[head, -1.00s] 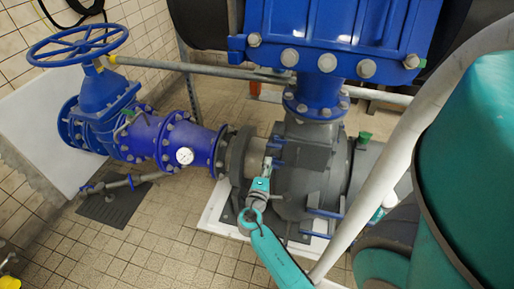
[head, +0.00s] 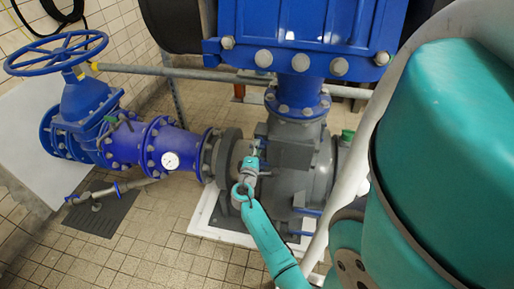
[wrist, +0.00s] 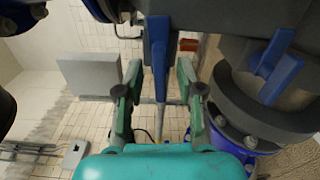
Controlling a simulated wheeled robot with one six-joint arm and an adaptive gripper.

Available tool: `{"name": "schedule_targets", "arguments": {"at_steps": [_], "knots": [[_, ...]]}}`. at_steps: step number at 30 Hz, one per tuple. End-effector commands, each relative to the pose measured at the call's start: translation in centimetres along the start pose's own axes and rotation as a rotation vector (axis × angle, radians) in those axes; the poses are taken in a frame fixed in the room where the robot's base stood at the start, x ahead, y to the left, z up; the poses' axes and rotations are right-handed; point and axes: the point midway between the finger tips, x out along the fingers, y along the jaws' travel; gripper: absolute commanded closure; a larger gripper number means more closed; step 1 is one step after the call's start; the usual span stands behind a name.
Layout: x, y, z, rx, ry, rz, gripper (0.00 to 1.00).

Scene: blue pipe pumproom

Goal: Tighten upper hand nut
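My gripper (head: 250,166) is beside the grey pump flange in the head view. In the wrist view my gripper (wrist: 158,75) is open. Its two green fingers stand on either side of a long blue handle (wrist: 157,45), with gaps on both sides. This handle seems to be the upper hand nut; in the head view it is mostly hidden by my gripper. A second blue winged nut (wrist: 275,65) sits on a grey round part at the right of the wrist view. A lower blue handle (head: 308,212) shows on the pump in the head view.
A big blue housing (head: 300,35) stands above the grey pump (head: 305,165). The tiled floor (head: 150,245) is open at front left.

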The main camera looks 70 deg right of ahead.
Motion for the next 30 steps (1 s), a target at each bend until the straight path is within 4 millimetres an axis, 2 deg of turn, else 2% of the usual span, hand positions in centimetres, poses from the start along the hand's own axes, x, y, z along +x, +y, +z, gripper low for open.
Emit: {"name": "schedule_targets", "arguments": {"at_steps": [4, 12, 14, 17, 23, 30], "knots": [[0.76, -0.03, 0.07, 0.000, -0.001, -0.001, 0.62], [0.85, -0.02, 0.03, 0.000, 0.000, 0.000, 0.62], [0.85, -0.02, 0.03, 0.000, 0.000, 0.000, 0.75], [0.84, -0.03, 0.03, 0.000, 0.000, 0.000, 1.00], [0.83, -0.03, 0.03, 0.010, 0.000, -0.001, 1.00], [0.83, -0.04, 0.03, 0.110, 0.000, -0.001, 1.00]]}}
